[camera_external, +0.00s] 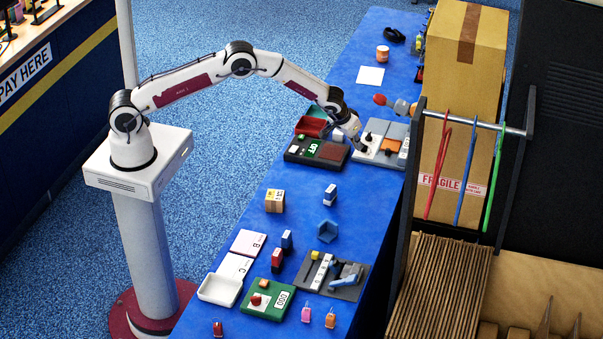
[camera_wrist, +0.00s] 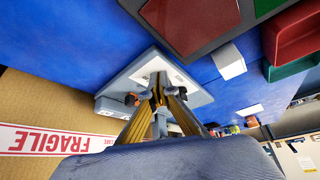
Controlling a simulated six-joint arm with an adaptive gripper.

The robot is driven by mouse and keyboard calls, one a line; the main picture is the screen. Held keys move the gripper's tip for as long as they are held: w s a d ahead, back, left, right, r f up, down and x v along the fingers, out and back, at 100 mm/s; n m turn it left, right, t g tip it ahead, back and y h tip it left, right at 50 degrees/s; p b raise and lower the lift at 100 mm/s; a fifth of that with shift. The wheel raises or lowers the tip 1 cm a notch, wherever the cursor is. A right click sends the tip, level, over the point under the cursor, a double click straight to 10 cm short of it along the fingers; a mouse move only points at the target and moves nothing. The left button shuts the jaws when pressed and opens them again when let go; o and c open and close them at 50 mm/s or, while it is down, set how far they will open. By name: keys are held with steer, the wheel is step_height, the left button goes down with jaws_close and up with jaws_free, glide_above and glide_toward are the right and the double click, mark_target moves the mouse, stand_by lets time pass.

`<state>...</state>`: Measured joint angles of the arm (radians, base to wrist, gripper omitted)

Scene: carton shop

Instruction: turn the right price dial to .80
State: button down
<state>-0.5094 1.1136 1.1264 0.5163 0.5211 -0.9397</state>
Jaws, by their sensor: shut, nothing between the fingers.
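A light grey panel (camera_external: 377,127) lies on the blue counter near its right edge, with a white plate and small dark knobs on it. My gripper (camera_external: 362,147) is shut and empty, low over this panel. In the wrist view the closed fingertips (camera_wrist: 158,88) point at the white plate (camera_wrist: 160,71) on the grey panel (camera_wrist: 125,81). The fingers and wrist hide part of the panel. I cannot read any price marks or tell where a dial points, nor whether the fingertips touch a knob.
A dark box with a green display (camera_external: 313,149) stands left of the panel, with a red tray (camera_external: 311,126) behind it. A tall carton (camera_external: 456,95) and a rack with coloured rods (camera_external: 472,119) stand close on the right.

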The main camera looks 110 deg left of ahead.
steer(key=shift+s+d, duration=0.25)
steer(key=shift+d, duration=0.05)
stand_by(0.7)
steer(key=shift+r, duration=0.1)
step_height(320, 180, up, 6)
steer(key=shift+f, duration=0.1)
stand_by(0.8)
stand_by(0.4)
